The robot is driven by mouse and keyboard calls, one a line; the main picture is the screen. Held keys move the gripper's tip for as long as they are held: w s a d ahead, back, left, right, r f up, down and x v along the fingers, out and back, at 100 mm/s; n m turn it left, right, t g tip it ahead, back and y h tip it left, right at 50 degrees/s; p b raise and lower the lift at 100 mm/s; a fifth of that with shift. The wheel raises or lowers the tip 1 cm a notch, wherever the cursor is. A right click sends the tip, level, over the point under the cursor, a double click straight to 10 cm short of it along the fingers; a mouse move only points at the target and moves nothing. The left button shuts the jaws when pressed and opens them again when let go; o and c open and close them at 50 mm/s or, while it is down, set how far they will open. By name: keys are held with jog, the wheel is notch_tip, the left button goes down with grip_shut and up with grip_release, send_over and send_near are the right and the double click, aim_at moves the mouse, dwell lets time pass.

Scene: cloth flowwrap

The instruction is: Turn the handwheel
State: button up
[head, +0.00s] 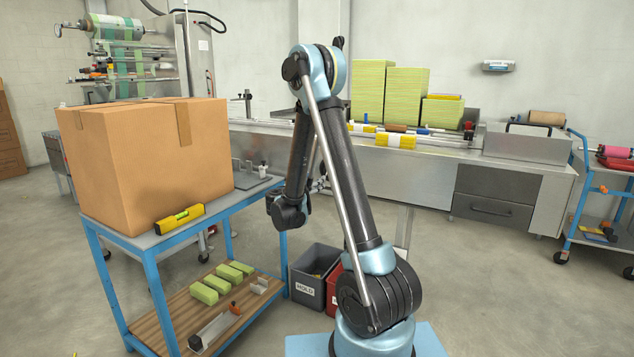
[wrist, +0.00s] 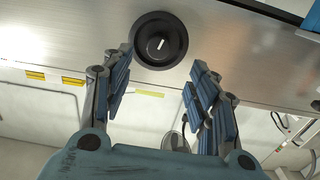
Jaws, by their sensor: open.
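A round black dial with a raised centre and a white mark (wrist: 160,46) is on a brushed metal face, at the top middle of the wrist view. It may be the handwheel; I cannot tell for sure. My gripper (wrist: 160,76) is open, its two blue-padded fingers spread to the left and right below the dial. Nothing is between the fingers, and they look apart from the dial. A grey rounded part shows partly behind the right finger. In the head view my arm hides most of the gripper, and no handwheel can be made out clearly.
A blue-framed cart (head: 155,254) with a large cardboard box (head: 150,165) and a yellow level (head: 180,218) stands left of my arm. Grey and red bins (head: 308,275) sit on the floor beside it. A long metal machine (head: 440,170) runs behind.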

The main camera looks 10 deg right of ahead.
jog(key=s+a+n, duration=0.3)
jog(key=s+n, duration=0.1)
jog(key=n, duration=0.8)
jog(key=x, duration=1.7)
jog(key=shift+r, duration=0.15)
jog(key=shift+c, duration=0.3)
jog(key=c, duration=1)
